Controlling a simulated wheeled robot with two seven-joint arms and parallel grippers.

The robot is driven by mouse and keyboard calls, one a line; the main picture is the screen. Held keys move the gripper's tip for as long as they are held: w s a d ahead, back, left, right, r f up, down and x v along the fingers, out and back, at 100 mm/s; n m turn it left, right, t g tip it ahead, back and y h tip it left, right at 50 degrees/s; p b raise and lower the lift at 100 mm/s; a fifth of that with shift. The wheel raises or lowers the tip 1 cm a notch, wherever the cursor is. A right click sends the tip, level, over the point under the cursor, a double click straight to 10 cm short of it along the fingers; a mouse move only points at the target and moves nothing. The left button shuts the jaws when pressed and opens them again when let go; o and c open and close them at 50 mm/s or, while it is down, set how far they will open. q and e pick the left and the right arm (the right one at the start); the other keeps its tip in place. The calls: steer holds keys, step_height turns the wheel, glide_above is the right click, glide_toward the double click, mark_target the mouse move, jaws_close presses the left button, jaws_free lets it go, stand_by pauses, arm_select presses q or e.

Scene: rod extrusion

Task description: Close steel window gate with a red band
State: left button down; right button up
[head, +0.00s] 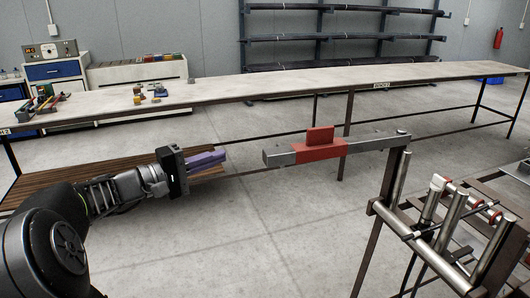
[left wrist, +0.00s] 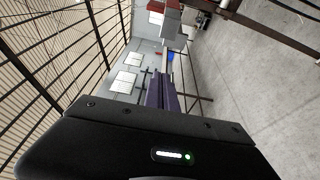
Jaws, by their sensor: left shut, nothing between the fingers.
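The steel gate bar (head: 366,145) with a red band (head: 319,151) and a red upright tab runs out to the left from a post on the frame at the right. Its far left end is free. My left gripper (head: 224,159), with purple fingers, is shut and empty, to the left of the bar's free end and apart from it. In the left wrist view the shut purple fingers (left wrist: 161,90) point up the picture. The grey bar end (left wrist: 170,30) and red band (left wrist: 174,5) show above them. My right gripper is not in view.
A steel frame with rollers (head: 440,205) stands at the right. A long table (head: 280,88) with small coloured parts crosses behind the bar. A brown slatted surface (head: 130,172) lies behind my left arm. The floor below the bar is clear.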

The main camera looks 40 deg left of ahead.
arm_select(q)
steer(key=w+d+p, duration=0.5)
steer(key=w+d, duration=0.1)
steer(key=w, duration=0.1)
steer(key=shift+d+f+p, duration=0.15)
steer(key=shift+p, duration=0.2)
stand_by(0.5)
